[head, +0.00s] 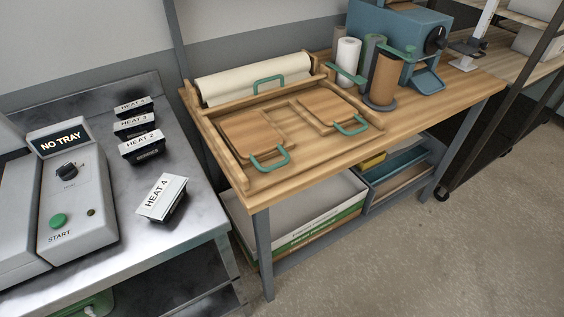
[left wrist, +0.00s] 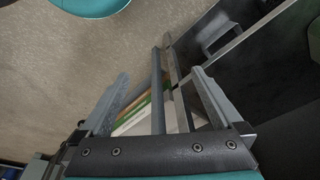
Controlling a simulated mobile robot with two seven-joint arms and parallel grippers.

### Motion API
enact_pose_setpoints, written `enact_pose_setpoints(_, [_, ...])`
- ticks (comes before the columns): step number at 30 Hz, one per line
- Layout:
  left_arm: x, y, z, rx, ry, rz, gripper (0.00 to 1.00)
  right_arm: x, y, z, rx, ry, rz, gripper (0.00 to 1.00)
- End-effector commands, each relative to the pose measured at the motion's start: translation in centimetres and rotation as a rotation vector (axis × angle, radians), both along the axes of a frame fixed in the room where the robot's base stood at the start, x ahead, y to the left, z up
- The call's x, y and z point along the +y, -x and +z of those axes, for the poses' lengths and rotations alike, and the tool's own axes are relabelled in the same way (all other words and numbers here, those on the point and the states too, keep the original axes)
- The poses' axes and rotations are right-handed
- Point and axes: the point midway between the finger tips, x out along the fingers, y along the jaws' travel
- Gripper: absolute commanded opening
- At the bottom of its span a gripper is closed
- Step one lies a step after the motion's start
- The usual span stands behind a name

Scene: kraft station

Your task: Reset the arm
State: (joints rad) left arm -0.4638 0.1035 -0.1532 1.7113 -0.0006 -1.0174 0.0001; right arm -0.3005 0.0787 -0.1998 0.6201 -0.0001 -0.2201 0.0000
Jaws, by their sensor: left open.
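My left gripper (left wrist: 160,88) shows only in the left wrist view. Its two grey fingers stand wide apart with nothing between them. Beyond the fingers, below and apart from them, are a grey table leg (left wrist: 156,95) and the edges of white, green and brown flat stock (left wrist: 135,118). Neither of my arms shows in the head view, and my right gripper is in no view.
A wooden table (head: 440,108) bears two wooden boards with green handles, a paper roll (head: 252,78) and a blue machine (head: 395,35). Left is a metal counter (head: 110,265) with a control box (head: 75,200) reading "NO TRAY" and several HEAT blocks. Floor (head: 480,240) at right is clear.

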Motion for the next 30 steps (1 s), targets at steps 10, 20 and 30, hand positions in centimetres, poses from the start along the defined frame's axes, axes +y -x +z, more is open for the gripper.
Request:
enact_pose_setpoints(10, [0.9,6.3,-12.6,0.067,-0.007,-0.013,1.00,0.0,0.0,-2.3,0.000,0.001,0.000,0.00])
enact_pose_setpoints(20, [2.3,14.0,-19.8,0.116,-0.015,-0.024,1.00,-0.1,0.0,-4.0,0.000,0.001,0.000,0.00])
enact_pose_setpoints(30, [2.7,16.1,-21.0,0.126,-0.017,-0.028,1.00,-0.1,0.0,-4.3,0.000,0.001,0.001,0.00])
